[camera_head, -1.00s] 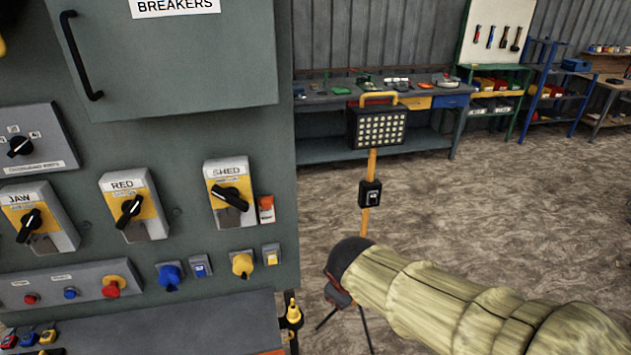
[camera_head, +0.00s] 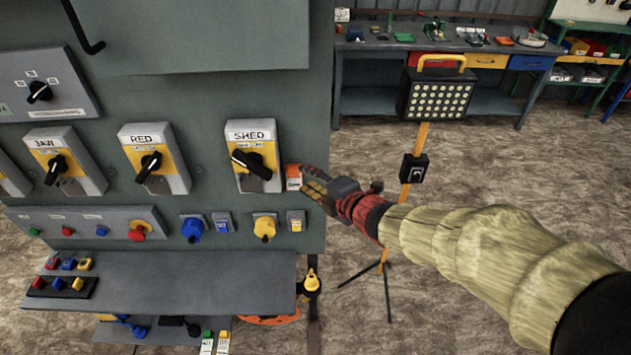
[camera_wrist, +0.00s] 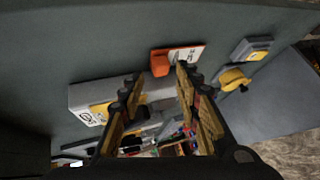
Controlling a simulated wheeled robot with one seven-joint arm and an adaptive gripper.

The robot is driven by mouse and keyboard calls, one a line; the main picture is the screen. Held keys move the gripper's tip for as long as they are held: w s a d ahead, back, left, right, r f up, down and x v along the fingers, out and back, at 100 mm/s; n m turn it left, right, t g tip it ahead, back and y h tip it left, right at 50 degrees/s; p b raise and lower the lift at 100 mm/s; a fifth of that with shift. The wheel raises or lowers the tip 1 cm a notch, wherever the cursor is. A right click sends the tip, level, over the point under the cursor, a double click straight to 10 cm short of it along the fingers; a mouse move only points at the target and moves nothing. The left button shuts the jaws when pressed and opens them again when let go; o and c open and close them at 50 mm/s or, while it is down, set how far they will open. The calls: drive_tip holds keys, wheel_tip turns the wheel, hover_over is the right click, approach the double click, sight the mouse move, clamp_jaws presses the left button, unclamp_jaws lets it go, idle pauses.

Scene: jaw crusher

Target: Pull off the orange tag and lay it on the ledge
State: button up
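The orange tag (camera_head: 293,177) with a white label hangs on the grey panel, just right of the SHED switch (camera_head: 254,158). It also shows in the wrist view (camera_wrist: 176,60), ahead of the fingertips. My gripper (camera_head: 308,186) is beside the tag at the panel's right edge. In the wrist view its two fingers (camera_wrist: 158,78) are spread apart with nothing visible held between them. I cannot tell from these views whether a finger touches the tag. The ledge (camera_head: 160,280) is the grey shelf below the switches.
Several small padlocks in a holder (camera_head: 62,285) sit at the ledge's left; its middle and right are clear. A yellow plug (camera_head: 264,227) and a blue one (camera_head: 193,229) stick out below the switches. A work lamp (camera_head: 438,95) on a stand is behind my arm.

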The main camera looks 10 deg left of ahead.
sight(296, 173)
drive_tip(key=x, duration=0.6)
drive_tip(key=shift+s+b, duration=0.1)
drive_tip(key=shift+b, duration=0.2)
drive_tip(key=shift+c, duration=1)
drive_tip(key=c, duration=0.7)
drive_tip(key=shift+o, duration=0.2)
drive_tip(key=shift+s, duration=0.1)
clamp_jaws()
drive_tip(key=shift+s+d+b, duration=0.2)
drive_tip(key=shift+s+b, duration=0.15)
drive_tip(key=shift+s, duration=0.45)
drive_tip(key=shift+s+d+b, duration=0.15)
drive_tip(key=shift+s+b, duration=0.15)
drive_tip(key=shift+s, duration=0.5)
drive_tip(key=shift+s+d+b, duration=0.2)
drive_tip(key=shift+s+b, duration=0.15)
drive_tip(key=shift+s, duration=0.45)
